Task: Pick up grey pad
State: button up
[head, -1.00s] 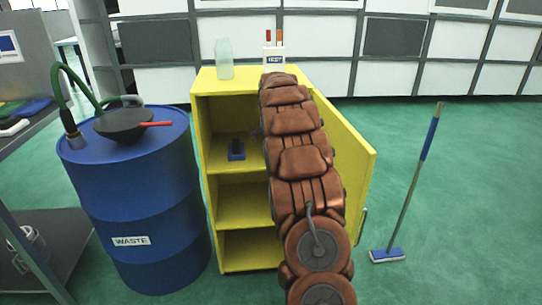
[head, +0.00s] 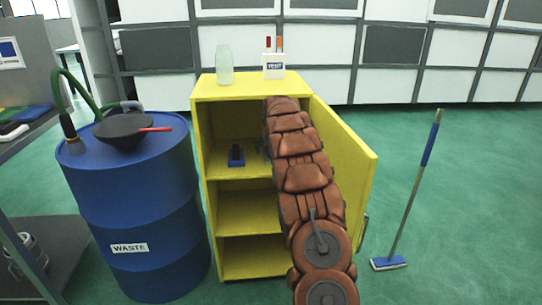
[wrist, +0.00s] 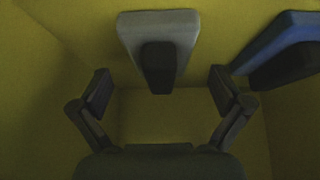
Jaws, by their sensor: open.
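The grey pad (wrist: 160,30) shows in the wrist view at the top middle, a pale tapered block with a dark handle-like part (wrist: 158,66) on it. My gripper (wrist: 161,90) is open, with one finger on each side of the line to that dark part. Nothing is between the fingertips, and I cannot tell how far off the pad is. In the head view my arm reaches into the yellow cabinet (head: 237,280) and hides most of the gripper and the grey pad.
A blue pad (head: 236,157) with a dark top sits on the same shelf; it also shows in the wrist view (wrist: 272,48), close to one finger. The cabinet walls are close around my gripper. The open door (head: 345,150) stands right of my arm. A blue drum (head: 140,220) stands left.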

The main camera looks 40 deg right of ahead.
jog(key=shift+x, duration=1.3)
jog(key=c, duration=1.2)
jog(key=shift+c, duration=0.2)
jog(key=shift+w+a+r, duration=0.1)
jog(key=shift+r, duration=0.75)
jog(key=s+a, duration=1)
jog(key=s, duration=0.4)
jog(key=shift+s+a, duration=0.25)
jog(key=shift+a, duration=0.15)
